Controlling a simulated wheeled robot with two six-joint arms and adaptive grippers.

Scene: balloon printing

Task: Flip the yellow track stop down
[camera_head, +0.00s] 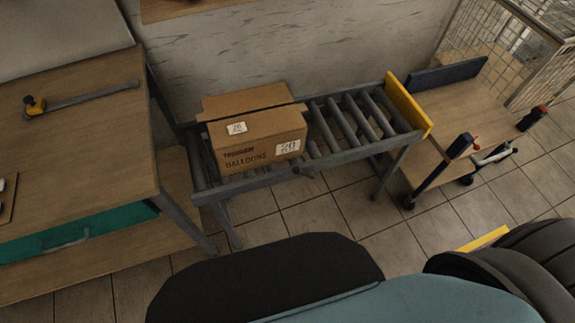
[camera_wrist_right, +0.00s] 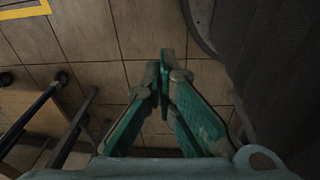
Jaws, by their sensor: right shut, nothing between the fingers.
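The yellow track stop (camera_head: 408,102) stands up as a plate across the right end of the roller track (camera_head: 262,182). My left gripper is in neither view.
A wooden table (camera_head: 75,150) with a green drawer stands at the left. A wooden-decked cart (camera_head: 458,105) with black posts stands just past the stop at the right. A wire mesh fence (camera_head: 500,45) is behind it. Tiled floor lies open at the front.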

